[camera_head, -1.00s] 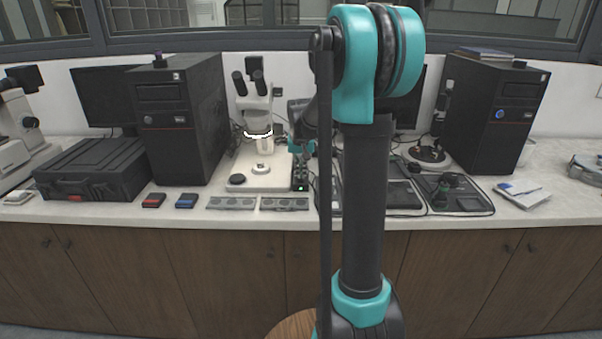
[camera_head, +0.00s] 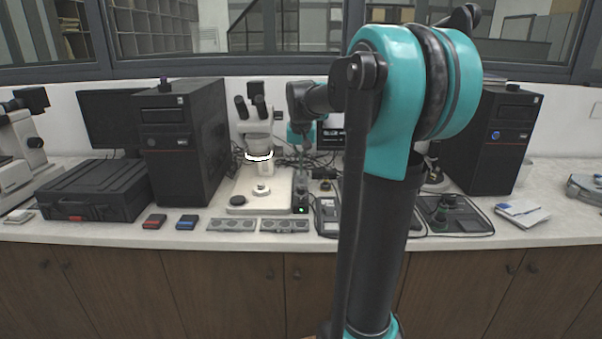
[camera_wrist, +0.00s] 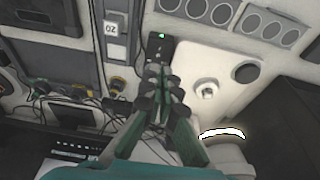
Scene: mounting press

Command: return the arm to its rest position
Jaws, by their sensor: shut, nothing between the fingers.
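My gripper (camera_wrist: 157,77) shows in the wrist view with its dark and green fingers together, and nothing is held between them. It hangs above the bench, over a small black box with a green light (camera_wrist: 160,45). In the head view my gripper (camera_head: 302,172) is small and partly hidden, pointing down beside the microscope (camera_head: 257,125). My teal and black arm stands large in the front right of the head view, its elbow high.
The microscope's pale base (camera_head: 250,205) is close left of my gripper. Black computer towers (camera_head: 182,150) stand on both sides. A black case (camera_head: 95,190) is at left.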

